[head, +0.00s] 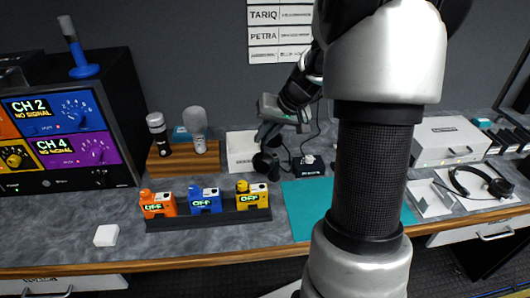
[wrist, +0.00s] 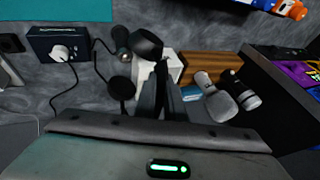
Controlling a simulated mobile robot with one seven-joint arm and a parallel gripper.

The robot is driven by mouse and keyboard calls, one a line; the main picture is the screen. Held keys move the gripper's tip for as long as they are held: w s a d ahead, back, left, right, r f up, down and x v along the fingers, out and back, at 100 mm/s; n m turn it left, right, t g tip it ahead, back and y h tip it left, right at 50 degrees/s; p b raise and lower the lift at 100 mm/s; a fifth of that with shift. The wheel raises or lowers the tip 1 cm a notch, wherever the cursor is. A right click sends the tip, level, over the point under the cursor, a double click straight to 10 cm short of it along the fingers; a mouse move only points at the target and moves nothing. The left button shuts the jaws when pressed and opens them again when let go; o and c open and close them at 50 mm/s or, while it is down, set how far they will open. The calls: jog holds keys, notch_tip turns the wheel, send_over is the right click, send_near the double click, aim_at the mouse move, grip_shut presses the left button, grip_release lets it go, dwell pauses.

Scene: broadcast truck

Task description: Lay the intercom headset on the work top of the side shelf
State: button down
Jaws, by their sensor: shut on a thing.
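My gripper (head: 266,136) is above the back of the counter, pointing down, shut on a dark headset (head: 265,164) with round ear cups. In the wrist view my gripper's fingers (wrist: 165,98) close on its band, and the ear cups (wrist: 146,42) show beside them. I cannot tell whether the headset touches the white block (head: 241,152) behind it. A second black headset (head: 498,187) lies on the right part of the counter. I cannot tell which surface is the side shelf's work top.
A small dark box with a white knob (head: 309,163) and a cable stands right of the held headset. A wooden block with microphones (head: 183,158) stands left. Orange, blue and yellow units (head: 205,200) stand in front, beside a teal mat (head: 300,212). A monitor rack (head: 120,130) fills the left.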

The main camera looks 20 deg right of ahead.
jog(key=shift+f+b, duration=0.35)
jog(key=shift+f, duration=2.35)
jog(key=shift+f, duration=0.15)
jog(key=c, duration=1.8)
grip_release()
jog(key=shift+c, duration=0.2)
jog(key=shift+s+r, duration=0.1)
jog(key=shift+r, duration=0.4)
jog(key=v, duration=1.1)
jog(key=shift+s+p, duration=0.15)
jog(key=shift+p, duration=0.25)
jog(key=shift+d+r, duration=0.1)
